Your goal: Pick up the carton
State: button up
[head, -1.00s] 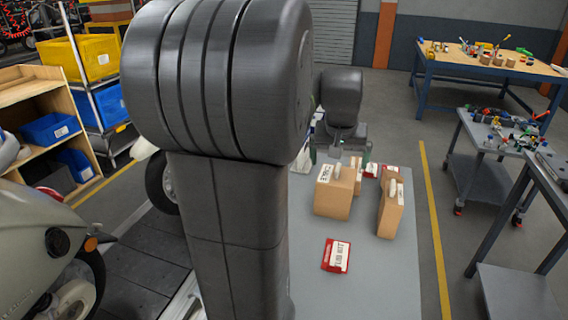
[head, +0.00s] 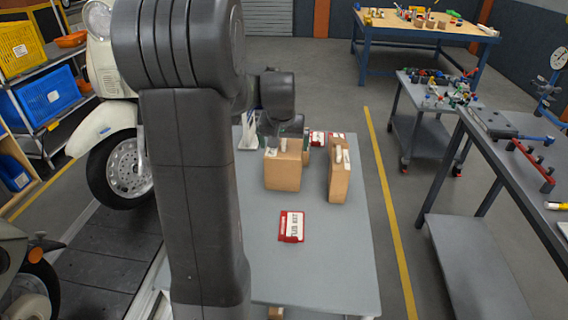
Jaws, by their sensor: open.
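A brown carton (head: 283,173) stands on the grey table (head: 325,262), left of a second, narrower brown carton (head: 338,184) with a white label on top. Part of another brown box (head: 305,148) shows just behind the left carton. My gripper (head: 270,142) is open at the back upper edge of the left carton. My own arm links cover much of the gripper and its fingertips are small, so I cannot tell whether they touch the carton.
A red and white labelled packet (head: 291,227) lies flat on the table in front of the cartons. More red and white packets (head: 318,138) lie behind. The table's front is clear. A scooter (head: 110,130) stands at left; a grey cart (head: 432,118) stands at right.

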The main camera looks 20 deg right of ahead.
jog(key=shift+x, duration=1.65)
jog(key=c, duration=1)
jog(key=shift+r, duration=0.15)
